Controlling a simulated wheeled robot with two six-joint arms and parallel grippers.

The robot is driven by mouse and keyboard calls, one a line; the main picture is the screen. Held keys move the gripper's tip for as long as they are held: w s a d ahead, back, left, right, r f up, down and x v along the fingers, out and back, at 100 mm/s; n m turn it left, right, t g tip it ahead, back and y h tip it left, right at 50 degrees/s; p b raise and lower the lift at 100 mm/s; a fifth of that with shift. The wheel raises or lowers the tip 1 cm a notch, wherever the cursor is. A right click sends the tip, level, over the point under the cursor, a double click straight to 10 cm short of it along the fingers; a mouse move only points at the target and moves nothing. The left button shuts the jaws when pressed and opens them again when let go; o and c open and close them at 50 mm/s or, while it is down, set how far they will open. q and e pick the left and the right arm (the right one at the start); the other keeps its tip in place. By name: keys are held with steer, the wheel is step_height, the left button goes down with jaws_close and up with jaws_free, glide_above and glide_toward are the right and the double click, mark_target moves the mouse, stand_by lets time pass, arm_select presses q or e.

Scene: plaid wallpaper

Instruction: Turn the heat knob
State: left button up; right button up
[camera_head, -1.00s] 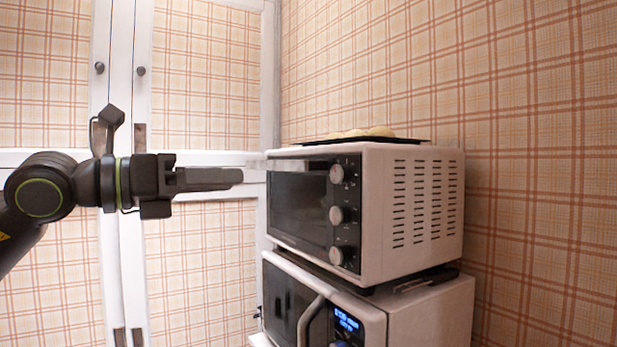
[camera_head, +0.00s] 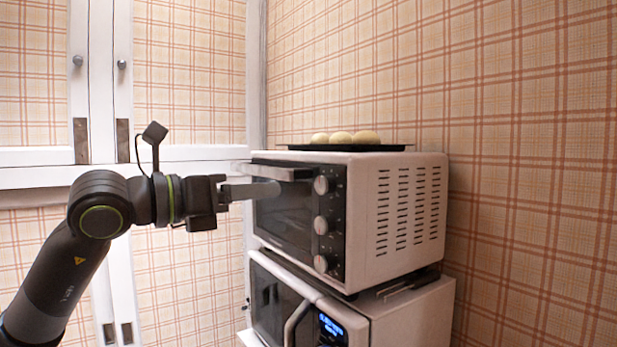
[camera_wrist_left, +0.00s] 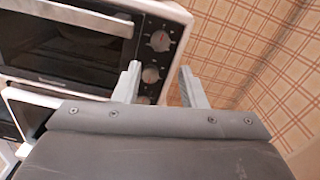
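A white toaster oven has a dark control panel (camera_head: 328,250) with three round knobs in a column: top (camera_head: 321,185), middle (camera_head: 321,225) and bottom (camera_head: 320,263). I cannot read which is the heat knob. My left gripper (camera_head: 275,188) is in front of the oven door, left of the top knob in the head view. In the left wrist view its fingers (camera_wrist_left: 160,68) are spread and empty. There the top knob (camera_wrist_left: 159,41) lies beyond the fingertips, and the middle knob (camera_wrist_left: 150,75) shows between the fingers. I see no clear contact. My right gripper is not in view.
The oven door handle (camera_head: 285,173) sticks out near the left fingers. A black tray (camera_head: 300,147) with pale round buns stands on the oven. A microwave (camera_head: 400,318) is below it. White-framed cabinet doors (camera_head: 101,60) are at the left.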

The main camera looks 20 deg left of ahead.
mark_target(320, 187)
arm_select(q)
steer(key=p+x, duration=0.3)
steer(key=x, duration=0.5)
steer(key=shift+w+d+r+p, duration=0.1)
steer(key=shift+w+d+p, duration=0.15)
steer(key=shift+p, duration=0.1)
steer(key=shift+w+d, duration=0.3)
steer(key=shift+w, duration=0.1)
steer(key=c, duration=0.7)
